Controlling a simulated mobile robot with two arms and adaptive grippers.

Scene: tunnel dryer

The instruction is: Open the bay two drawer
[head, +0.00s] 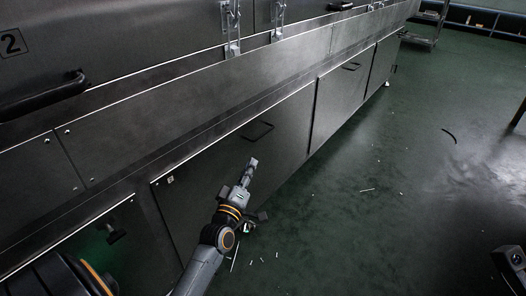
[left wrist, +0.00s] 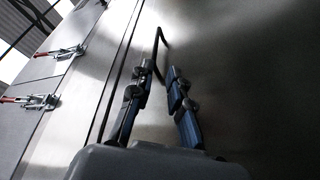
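The drawer front (head: 205,165) in front of my left gripper is a wide dark metal panel, flush with its neighbours. Its black bar handle (head: 258,131) is near the panel's top edge, and the handle also shows in the left wrist view (left wrist: 160,38). My left gripper (head: 252,162) is just below and in front of the handle in the head view. In the left wrist view its two fingers (left wrist: 161,70) are apart, with nothing between them, and the handle lies beyond the tips. Whether they touch it is unclear. My right gripper cannot be made out.
A plate marked 2 (head: 12,42) is on the upper panel at left, above a black handle (head: 45,97). Another panel with a handle (head: 351,67) follows farther along. The green floor (head: 400,170) at right is mostly open, with small scraps.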

